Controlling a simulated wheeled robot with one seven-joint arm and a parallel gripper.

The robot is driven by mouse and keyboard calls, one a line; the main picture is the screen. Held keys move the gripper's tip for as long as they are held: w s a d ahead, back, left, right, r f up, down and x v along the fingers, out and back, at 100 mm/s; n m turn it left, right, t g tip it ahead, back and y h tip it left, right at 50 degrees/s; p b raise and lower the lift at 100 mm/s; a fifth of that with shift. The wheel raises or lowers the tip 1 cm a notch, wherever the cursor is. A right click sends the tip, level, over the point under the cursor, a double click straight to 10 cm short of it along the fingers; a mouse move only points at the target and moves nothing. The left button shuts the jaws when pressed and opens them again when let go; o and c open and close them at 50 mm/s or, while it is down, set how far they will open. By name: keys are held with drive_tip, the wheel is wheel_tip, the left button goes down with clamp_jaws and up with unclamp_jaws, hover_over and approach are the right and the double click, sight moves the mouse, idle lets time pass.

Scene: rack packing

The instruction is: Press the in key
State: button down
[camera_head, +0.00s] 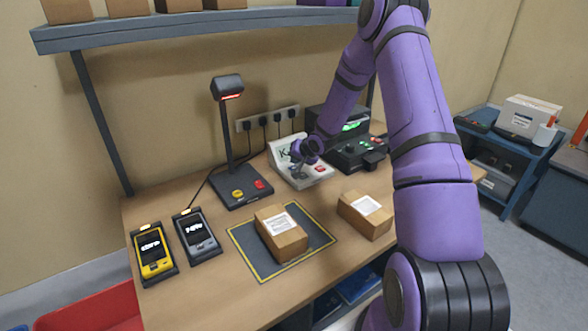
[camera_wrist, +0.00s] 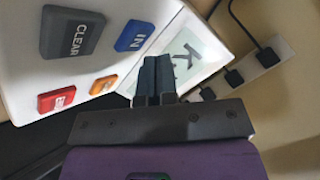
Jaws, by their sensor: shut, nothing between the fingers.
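The blue IN key (camera_wrist: 134,35) sits on the white face of a keypad unit (camera_wrist: 25,70) in the wrist view. A grey CLEAR key (camera_wrist: 72,32), an orange key (camera_wrist: 103,83) and a red key (camera_wrist: 56,99) are near it. My gripper (camera_wrist: 157,62) is shut and empty, its dark fingertips just beside the IN key. I cannot tell whether they touch the unit's face. In the head view the keypad unit (camera_head: 318,180) stands at the back of the bench, with my gripper (camera_head: 297,172) over it. The IN key cannot be made out there.
A scanner stand (camera_head: 236,190) is left of the keypad, and a dark device (camera_head: 352,152) with a green light is right. Two cartons (camera_head: 283,238) (camera_head: 366,214), a yellow handheld (camera_head: 153,256) and a grey handheld (camera_head: 197,238) lie nearer.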

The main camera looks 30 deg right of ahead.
sight(295, 167)
drive_tip(key=shift+f, duration=0.1)
drive_tip(key=shift+f, duration=0.3)
drive_tip(key=shift+f, duration=0.4)
idle(0.7)
drive_tip(key=shift+r, duration=0.8)
drive_tip(key=shift+r, duration=0.1)
drive_tip(key=shift+r, duration=2.4)
